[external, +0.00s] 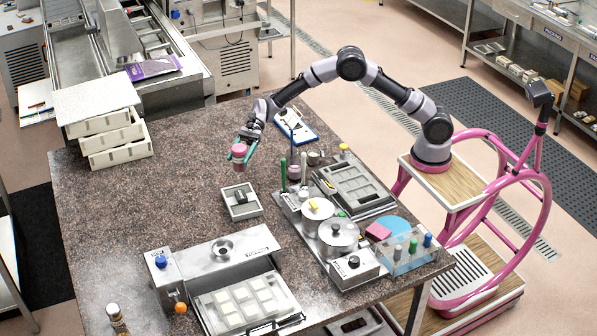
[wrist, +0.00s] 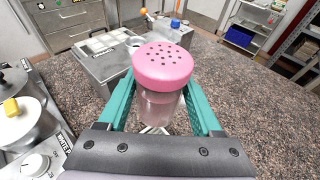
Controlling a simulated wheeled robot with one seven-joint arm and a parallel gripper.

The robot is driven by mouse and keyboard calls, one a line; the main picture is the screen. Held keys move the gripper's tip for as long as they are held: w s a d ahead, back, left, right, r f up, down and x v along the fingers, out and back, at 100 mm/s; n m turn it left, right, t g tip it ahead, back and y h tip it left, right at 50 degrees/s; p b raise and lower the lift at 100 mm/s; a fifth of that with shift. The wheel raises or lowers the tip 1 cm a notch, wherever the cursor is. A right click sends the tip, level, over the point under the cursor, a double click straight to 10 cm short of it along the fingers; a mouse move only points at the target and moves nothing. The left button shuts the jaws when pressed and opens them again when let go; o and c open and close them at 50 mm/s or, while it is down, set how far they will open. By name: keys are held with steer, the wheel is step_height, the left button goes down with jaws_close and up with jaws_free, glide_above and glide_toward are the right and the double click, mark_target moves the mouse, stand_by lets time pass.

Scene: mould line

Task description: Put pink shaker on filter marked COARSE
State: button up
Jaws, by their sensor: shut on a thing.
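The pink shaker (external: 239,151) has a pink domed lid with dark holes and a clear body. In the wrist view the shaker (wrist: 162,75) stands upright between the teal fingers of my gripper (wrist: 160,112). Whether its base is clear of the table is hard to tell. No label reading COARSE is legible, so I cannot pick out that filter. A steel box (external: 228,255) with a round funnel-like piece (external: 222,248) on top stands at the front.
A grey tray (external: 240,201) with a dark item lies in front of my gripper. Pots (external: 338,235), bottles and a mould tray (external: 357,185) crowd the right side. White stacked bins (external: 115,140) stand at the back left.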

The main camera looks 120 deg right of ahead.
steer(key=d+m, duration=0.1)
steer(key=d, duration=0.3)
steer(key=h, duration=0.1)
glide_above(241, 194)
steer(key=shift+t, duration=0.4)
steer(key=shift+f, duration=7.5)
steer(key=shift+f, duration=0.15)
steer(key=o, duration=1.5)
